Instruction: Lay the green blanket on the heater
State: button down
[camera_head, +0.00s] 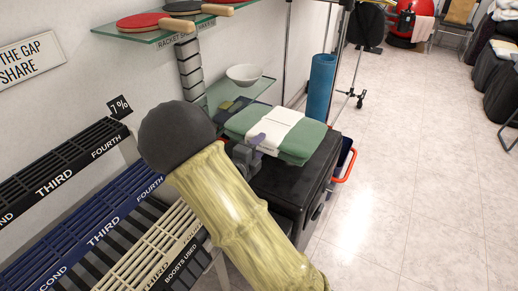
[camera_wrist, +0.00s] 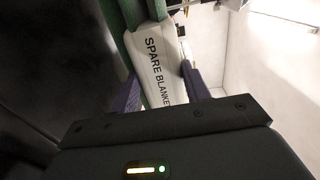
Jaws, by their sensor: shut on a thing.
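The green blanket (camera_head: 299,145) is folded, with a broad white band, in the head view. My gripper (camera_head: 256,140) is shut on its near left edge, with one purple finger showing on top. In the wrist view the blanket (camera_wrist: 153,60) lies between my gripper's two purple fingers (camera_wrist: 160,90), its white part reading "SPARE BLANKE". The blanket appears level above a black box-shaped unit (camera_head: 283,183), which may be the heater. I cannot tell whether they touch. My arm hides part of the unit's near side.
A glass shelf (camera_head: 255,90) with a white bowl (camera_head: 244,74) is behind the blanket. A blue roll (camera_head: 321,80) stands beyond it. An orange-handled blue container (camera_head: 345,160) is right of the black unit. Slatted racks (camera_head: 95,220) fill the left.

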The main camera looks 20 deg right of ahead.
jog(key=shift+w+d+f+b, duration=0.45)
jog(key=shift+w+d+f, duration=0.15)
jog(key=shift+f, duration=0.2)
jog(key=shift+w+d+f+b, duration=0.45)
jog(key=shift+w+d+f, duration=0.15)
jog(key=shift+f, duration=0.2)
jog(key=shift+s+a+f+b, duration=0.1)
jog(key=shift+f+b, duration=0.5)
jog(key=shift+f, duration=0.05)
jog(key=shift+s+a+f+b, duration=0.1)
jog(key=shift+f+b, duration=0.5)
jog(key=c, duration=0.6)
grip_release()
jog(key=shift+d, duration=0.1)
jog(key=o, duration=0.3)
jog(key=shift+f, duration=0.1)
jog(key=shift+s+f, duration=0.1)
jog(key=shift+f, duration=0.05)
jog(key=shift+v, duration=0.85)
jog(key=shift+c, duration=0.4)
